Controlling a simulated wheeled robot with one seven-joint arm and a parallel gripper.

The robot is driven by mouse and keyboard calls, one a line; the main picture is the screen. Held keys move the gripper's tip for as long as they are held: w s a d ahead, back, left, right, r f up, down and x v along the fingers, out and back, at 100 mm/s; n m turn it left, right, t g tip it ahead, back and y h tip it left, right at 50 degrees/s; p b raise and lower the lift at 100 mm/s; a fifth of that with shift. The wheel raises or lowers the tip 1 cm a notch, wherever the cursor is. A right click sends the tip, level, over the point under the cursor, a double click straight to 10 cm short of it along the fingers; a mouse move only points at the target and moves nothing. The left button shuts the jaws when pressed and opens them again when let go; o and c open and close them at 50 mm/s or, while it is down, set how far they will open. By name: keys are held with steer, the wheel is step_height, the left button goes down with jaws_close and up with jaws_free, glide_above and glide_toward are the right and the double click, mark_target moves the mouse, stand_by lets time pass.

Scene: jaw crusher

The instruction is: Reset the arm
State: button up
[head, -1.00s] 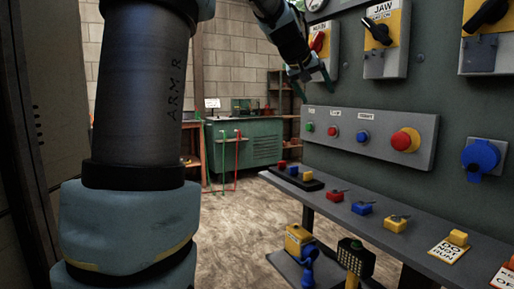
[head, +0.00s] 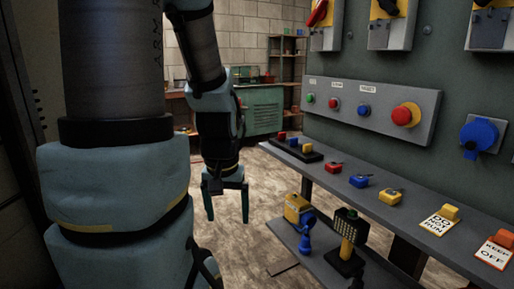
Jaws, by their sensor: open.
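My gripper (head: 223,196) hangs in front of the open floor in the head view, left of the shelf. Its fingers point down and are apart, with nothing between them. My arm comes down from the top of the picture, and a thick part of it fills the left side. The gripper is clear of the control panel (head: 370,110) and of the shelf (head: 385,213).
Padlocks in red (head: 332,167), blue (head: 359,181) and yellow (head: 390,197) lie on the shelf, with warning tags (head: 440,220) to the right. Below stand a yellow-and-blue device (head: 298,211) and a dark lamp-like device (head: 348,235). A green cabinet (head: 262,110) stands behind.

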step_height(320, 180, up, 19)
steer(key=p, duration=1.7)
steer(key=shift+f, duration=0.2)
steer(key=shift+c, duration=0.4)
